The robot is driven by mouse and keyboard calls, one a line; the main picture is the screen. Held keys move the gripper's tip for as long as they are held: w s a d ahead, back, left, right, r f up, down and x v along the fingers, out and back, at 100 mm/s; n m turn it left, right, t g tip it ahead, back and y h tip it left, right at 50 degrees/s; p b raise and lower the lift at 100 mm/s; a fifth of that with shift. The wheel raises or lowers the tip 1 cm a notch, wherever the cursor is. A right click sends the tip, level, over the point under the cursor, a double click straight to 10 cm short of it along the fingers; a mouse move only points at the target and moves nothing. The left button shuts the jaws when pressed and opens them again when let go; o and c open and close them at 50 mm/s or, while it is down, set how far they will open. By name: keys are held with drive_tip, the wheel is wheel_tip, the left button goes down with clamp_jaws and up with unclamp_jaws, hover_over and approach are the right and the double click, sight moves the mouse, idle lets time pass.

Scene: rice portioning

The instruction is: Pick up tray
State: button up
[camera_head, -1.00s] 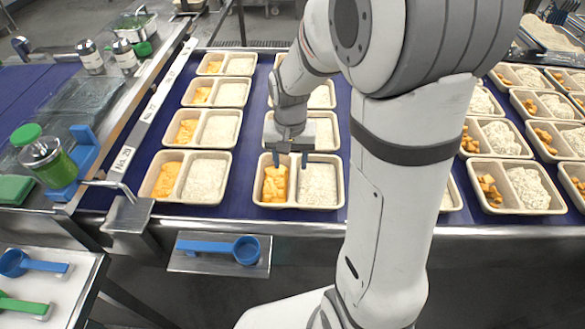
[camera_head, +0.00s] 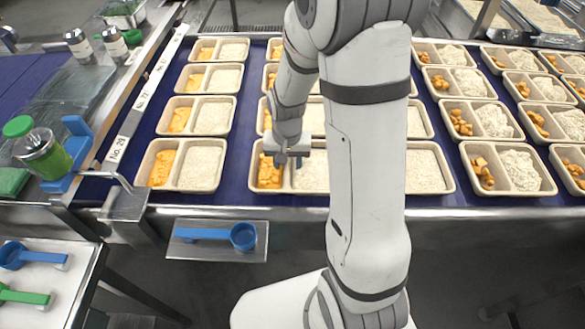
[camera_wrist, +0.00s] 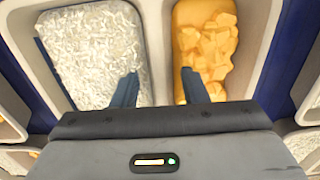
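The tray (camera_head: 270,192) under my gripper is cream-coloured with two compartments, standing in the front row of the blue belt, second column from the left. Orange pieces (camera_head: 268,172) fill its left compartment and white rice (camera_head: 312,175) its right one. My gripper (camera_head: 290,162) points down over the divider between them. In the wrist view the tray (camera_wrist: 162,45) shows with rice on the left and orange pieces on the right. There the two blue fingers of my gripper (camera_wrist: 160,74) are apart, one on each side of the divider. I cannot tell whether they touch it.
Other filled trays stand close by: one to the left (camera_head: 150,185), one partly hidden behind my arm to the right (camera_head: 452,188), and several in rows behind. A blue scoop (camera_head: 242,237) lies on a small shelf in front. Blue belt shows between the columns.

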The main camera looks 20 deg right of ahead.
clamp_jaws()
wheel_tip(320, 180, up, 10)
drive_tip(key=shift+f+b, duration=0.25)
drive_tip(key=shift+b, duration=0.2)
drive_tip(key=shift+f+b, duration=1.75)
drive_tip(key=shift+f, duration=0.55)
